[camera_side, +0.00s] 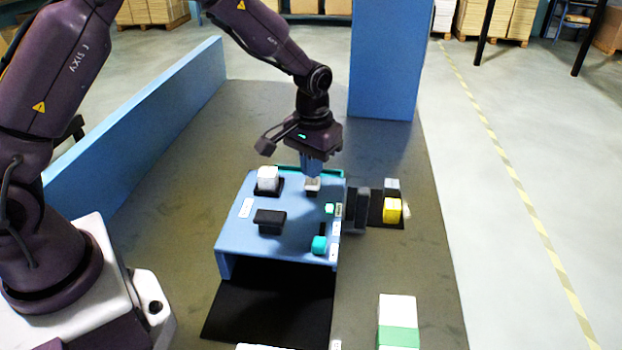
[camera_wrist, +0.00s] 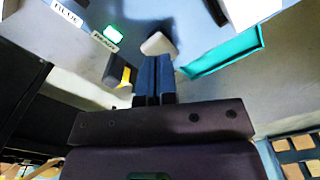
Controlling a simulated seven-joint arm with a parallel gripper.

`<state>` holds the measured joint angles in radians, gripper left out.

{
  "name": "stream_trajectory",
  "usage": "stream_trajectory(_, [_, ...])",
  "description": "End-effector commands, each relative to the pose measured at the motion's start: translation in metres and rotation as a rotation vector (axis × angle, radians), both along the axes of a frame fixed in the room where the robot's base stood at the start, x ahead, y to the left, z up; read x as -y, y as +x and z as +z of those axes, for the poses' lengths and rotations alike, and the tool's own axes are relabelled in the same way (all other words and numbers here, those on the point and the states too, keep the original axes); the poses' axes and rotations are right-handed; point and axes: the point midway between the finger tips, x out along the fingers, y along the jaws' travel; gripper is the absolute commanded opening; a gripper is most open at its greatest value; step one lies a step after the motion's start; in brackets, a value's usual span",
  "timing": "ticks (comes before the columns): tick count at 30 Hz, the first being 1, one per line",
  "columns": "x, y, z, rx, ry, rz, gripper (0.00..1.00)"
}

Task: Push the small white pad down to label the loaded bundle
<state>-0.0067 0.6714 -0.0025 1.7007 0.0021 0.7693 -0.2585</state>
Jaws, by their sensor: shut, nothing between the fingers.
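The small white pad (camera_side: 312,186) sits on the blue bench top, near its far right corner. My gripper (camera_side: 313,174) is shut and empty, pointing down just above the pad. In the wrist view the pad (camera_wrist: 158,43) lies right beyond my closed blue fingertips (camera_wrist: 153,60); I cannot tell whether they touch it. I cannot tell which bundle is the loaded one.
A white cube (camera_side: 267,176) on a dark base and a black block (camera_side: 270,219) stand on the bench. A teal knob (camera_side: 319,245) and a lit green lamp (camera_wrist: 115,33) beside a READY label (camera_wrist: 104,41) are on its right side. A dark upright (camera_side: 362,208) stands beside it.

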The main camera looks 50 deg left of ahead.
Motion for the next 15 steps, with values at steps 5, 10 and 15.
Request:
stream_trajectory(5, [0.000,0.000,-0.006,-0.001,0.000,0.000,0.00])
stream_trajectory(10, [0.000,0.000,-0.011,-0.001,0.000,0.000,0.00])
stream_trajectory(15, [0.000,0.000,-0.016,-0.001,0.000,0.000,0.00])
